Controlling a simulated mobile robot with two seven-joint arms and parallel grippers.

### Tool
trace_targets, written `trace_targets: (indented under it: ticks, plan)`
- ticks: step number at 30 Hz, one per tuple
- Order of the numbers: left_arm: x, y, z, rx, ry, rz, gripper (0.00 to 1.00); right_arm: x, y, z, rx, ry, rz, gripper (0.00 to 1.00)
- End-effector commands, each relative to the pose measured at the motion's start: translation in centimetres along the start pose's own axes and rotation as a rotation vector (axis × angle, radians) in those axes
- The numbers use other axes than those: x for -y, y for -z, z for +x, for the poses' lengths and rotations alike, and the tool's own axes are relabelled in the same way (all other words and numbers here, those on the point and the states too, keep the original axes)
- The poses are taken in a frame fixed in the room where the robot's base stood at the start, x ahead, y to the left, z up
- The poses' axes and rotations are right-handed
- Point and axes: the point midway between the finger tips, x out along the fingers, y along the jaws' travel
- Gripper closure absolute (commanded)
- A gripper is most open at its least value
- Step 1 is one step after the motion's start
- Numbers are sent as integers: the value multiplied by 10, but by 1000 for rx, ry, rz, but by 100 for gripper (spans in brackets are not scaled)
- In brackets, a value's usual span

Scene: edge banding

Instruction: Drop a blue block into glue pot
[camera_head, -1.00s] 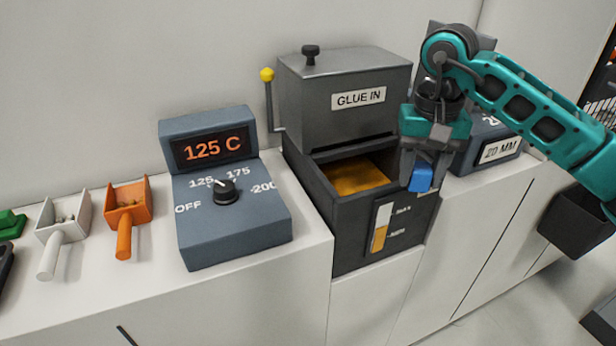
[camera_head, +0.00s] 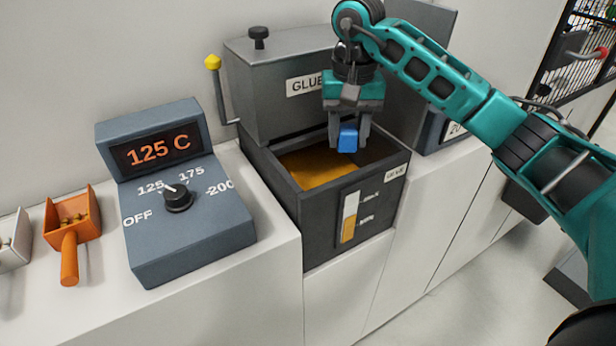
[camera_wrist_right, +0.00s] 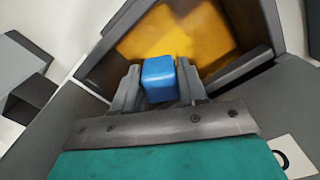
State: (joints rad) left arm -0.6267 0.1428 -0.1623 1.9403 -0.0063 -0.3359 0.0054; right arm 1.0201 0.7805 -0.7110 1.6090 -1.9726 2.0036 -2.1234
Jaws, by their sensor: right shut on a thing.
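My right gripper (camera_head: 349,140) is shut on a blue block (camera_head: 348,139). The block also shows between the two fingers in the right wrist view (camera_wrist_right: 159,80). The glue pot (camera_head: 287,205) is a dark box with an open top and orange-yellow glue (camera_head: 318,168) inside. In the head view the block appears over the right part of the pot's opening. In the right wrist view the glue (camera_wrist_right: 185,35) lies beyond the block. The exact height of the block above the glue is hard to tell. My left gripper is out of view.
A grey hopper with a "GLUE" label (camera_head: 305,84) rises behind the opening. A yellow-knobbed lever (camera_head: 213,62) stands at its left. A control box reading 125 C (camera_head: 156,150) and an orange scoop (camera_head: 72,220) stand further left on the white counter (camera_head: 240,275).

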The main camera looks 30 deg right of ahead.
Motion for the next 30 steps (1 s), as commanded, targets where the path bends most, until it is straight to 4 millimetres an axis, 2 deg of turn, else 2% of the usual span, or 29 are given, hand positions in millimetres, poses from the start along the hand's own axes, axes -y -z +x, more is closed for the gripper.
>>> trace_targets:
  ticks: [6, 14, 15, 24, 30]
  plan:
    - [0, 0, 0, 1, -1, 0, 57, 0, 0, 13, 1, 1, -1, 88]
    - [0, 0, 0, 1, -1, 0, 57, 0, 0, 14, 0, 0, 0, 88]
    - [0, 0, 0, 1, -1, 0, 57, 0, 0, 14, 0, 0, 0, 56]
    - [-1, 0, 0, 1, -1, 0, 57, 0, 0, 14, 0, 0, 0, 28]
    - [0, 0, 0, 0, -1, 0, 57, 0, 0, 14, 0, 0, 0, 28]
